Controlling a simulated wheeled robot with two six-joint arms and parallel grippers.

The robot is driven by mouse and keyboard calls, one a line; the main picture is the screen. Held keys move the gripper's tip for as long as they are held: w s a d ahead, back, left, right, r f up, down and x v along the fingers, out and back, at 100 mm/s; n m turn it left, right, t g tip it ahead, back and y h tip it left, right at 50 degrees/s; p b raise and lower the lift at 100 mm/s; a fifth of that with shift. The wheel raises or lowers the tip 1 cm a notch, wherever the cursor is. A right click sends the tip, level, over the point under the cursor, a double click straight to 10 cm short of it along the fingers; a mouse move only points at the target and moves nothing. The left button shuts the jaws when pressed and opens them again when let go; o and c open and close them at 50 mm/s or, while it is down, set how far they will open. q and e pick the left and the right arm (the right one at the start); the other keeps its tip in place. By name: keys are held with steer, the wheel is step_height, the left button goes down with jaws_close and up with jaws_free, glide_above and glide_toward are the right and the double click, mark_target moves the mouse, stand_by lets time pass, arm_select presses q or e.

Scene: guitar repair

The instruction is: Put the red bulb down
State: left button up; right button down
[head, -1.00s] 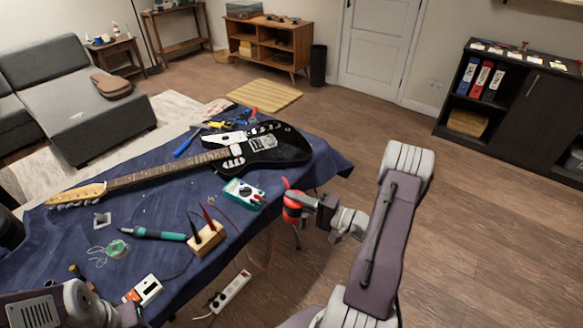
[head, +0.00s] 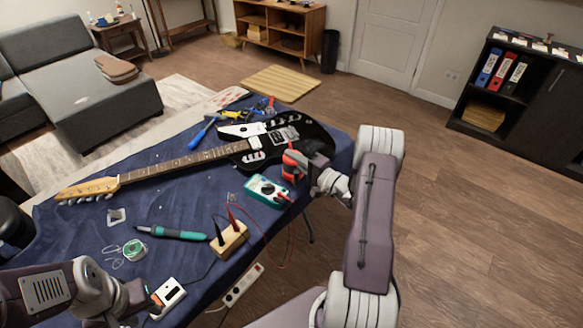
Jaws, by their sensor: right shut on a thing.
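The red bulb (head: 291,159) is in my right gripper (head: 303,167), which is shut on it. The bulb is in front of the lower edge of the black guitar body (head: 306,138), over the right part of the blue-covered table (head: 180,180). The gripper hides part of the bulb, and I cannot tell whether it touches the cloth or the guitar. My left gripper (head: 146,299) is at the bottom left, beside a small white box (head: 171,294); its fingers are too unclear to tell open from shut.
A teal multimeter (head: 266,191) lies just left of and below the bulb. A wooden block with probes (head: 229,239), a soldering iron (head: 172,233) and a solder spool (head: 133,249) lie nearer. Tools (head: 203,131) lie behind the guitar neck. The table's right edge is close to my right gripper.

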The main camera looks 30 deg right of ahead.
mark_target(292, 168)
steer(key=shift+w+f, duration=0.2)
steer(key=shift+f, duration=1.95)
steer(key=shift+a, duration=0.1)
steer(key=shift+f+b, duration=0.1)
steer(key=shift+b, duration=0.3)
steer(key=c, duration=1.5)
jaws_free()
